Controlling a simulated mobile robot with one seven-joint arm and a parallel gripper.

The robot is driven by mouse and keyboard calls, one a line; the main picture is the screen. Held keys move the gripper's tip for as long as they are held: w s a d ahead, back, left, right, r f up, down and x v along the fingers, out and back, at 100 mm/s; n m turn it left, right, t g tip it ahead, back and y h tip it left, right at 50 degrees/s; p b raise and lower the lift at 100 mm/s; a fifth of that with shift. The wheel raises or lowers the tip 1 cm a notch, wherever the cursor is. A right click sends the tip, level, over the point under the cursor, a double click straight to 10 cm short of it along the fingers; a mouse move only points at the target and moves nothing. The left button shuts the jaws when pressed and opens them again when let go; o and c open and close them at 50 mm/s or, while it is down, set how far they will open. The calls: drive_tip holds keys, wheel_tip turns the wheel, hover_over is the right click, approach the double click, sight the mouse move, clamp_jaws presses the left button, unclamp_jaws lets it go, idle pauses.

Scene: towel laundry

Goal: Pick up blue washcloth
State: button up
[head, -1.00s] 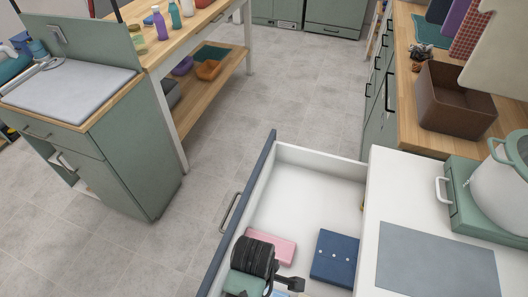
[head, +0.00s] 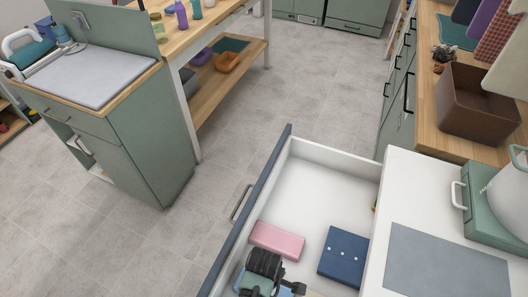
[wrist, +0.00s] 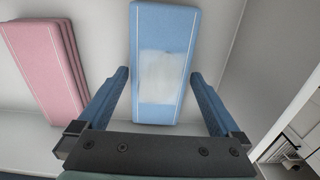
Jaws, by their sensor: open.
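The blue washcloth (wrist: 163,60) is light blue, folded into a long rectangle with white edge lines and a pale patch. It lies flat on the drawer's white floor. In the wrist view my gripper (wrist: 160,74) is open, one finger on each side of the washcloth's near part. Gaps show between the fingers and its edges, and nothing is held. In the head view my gripper (head: 268,285) is at the bottom edge, inside the open drawer (head: 315,190), and hides most or all of the washcloth.
A dark blue folded item (head: 344,256) with white dots lies to the right in the drawer. Drawer walls surround them. The drawer's far part is clear.

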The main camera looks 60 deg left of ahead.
drive_tip(key=c, duration=1.1)
